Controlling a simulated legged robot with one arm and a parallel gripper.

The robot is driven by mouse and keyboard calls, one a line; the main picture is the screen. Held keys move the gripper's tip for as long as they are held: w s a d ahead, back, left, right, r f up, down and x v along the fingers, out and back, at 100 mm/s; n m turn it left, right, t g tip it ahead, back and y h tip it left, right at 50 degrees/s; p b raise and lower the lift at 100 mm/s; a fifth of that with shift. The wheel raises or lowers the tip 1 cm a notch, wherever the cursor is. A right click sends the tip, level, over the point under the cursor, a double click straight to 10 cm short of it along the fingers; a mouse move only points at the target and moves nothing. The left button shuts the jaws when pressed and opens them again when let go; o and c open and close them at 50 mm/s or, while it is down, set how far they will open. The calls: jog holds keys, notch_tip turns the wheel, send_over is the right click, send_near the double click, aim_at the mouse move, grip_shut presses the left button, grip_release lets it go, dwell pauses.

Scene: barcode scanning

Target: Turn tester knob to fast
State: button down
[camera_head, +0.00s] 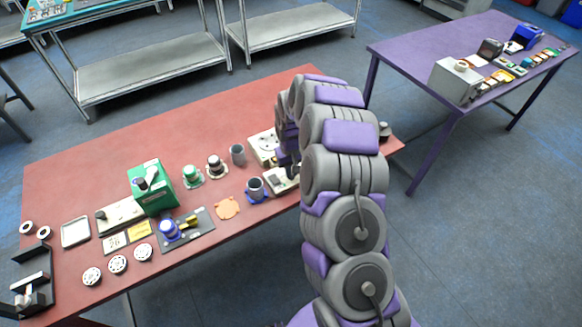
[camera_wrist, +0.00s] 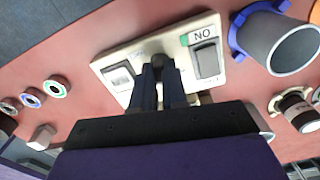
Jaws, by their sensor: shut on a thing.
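The tester is a cream panel (camera_wrist: 118,78) in the wrist view, with a white-faced window on its left and a dark rocker marked "NO" (camera_wrist: 207,58) on its right. Its dark round knob (camera_wrist: 156,61) shows between my fingertips, mostly hidden by them. My gripper (camera_wrist: 159,72) is over the middle of the panel, its two dark fingers closed around the knob. The knob's setting cannot be read. In the head view the tester (camera_head: 275,187) is on the red table, partly covered by my arm, and my gripper is hard to make out there.
A grey cup in a blue ring holder (camera_wrist: 283,42) stands close right of the tester. Several small ringed parts (camera_wrist: 55,87) are to the left. The red table (camera_head: 85,165) also holds a green machine (camera_head: 152,190). A purple table (camera_head: 410,48) stands at the right.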

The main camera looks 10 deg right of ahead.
jog(key=m+p, duration=0.1)
jog(key=m, duration=0.1)
jog(key=m+p, duration=0.2)
jog(key=shift+w+r+m, duration=0.15)
jog(key=shift+r+m, duration=0.05)
jog(key=shift+m, duration=0.1)
jog(key=m+p, duration=0.2)
jog(key=m, duration=0.1)
jog(key=shift+m+p, duration=0.3)
jog(key=shift+m, duration=0.1)
jog(key=m+p, duration=0.1)
jog(key=m, duration=0.2)
jog(key=shift+w+f+m+p, duration=0.1)
jog(key=shift+m+p, duration=0.35)
jog(key=shift+m, duration=1.75)
jog(key=c, duration=1.2)
grip_release()
jog(key=shift+o, duration=0.2)
